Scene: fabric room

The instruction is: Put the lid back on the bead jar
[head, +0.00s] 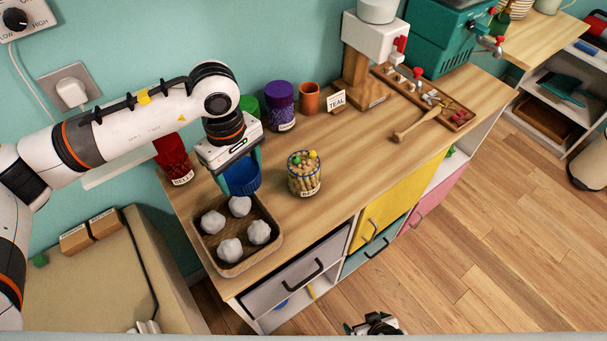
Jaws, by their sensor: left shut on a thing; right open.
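The bead jar (304,184) stands upright and uncovered on the wooden counter, full of tan beads with a few green, yellow and orange ones on top. My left gripper (240,170) is shut on a blue lid (243,180), its teal fingers on either side. It holds the lid to the left of the jar, near the back edge of the wooden tray, apart from the jar. My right gripper (375,323) shows only partly at the bottom edge, in front of the counter and away from the jar; it is open, with nothing seen in it.
A wooden tray (272,228) with several white lumps lies in front of the lid. A mallet (418,126) lies right; counter between is clear.

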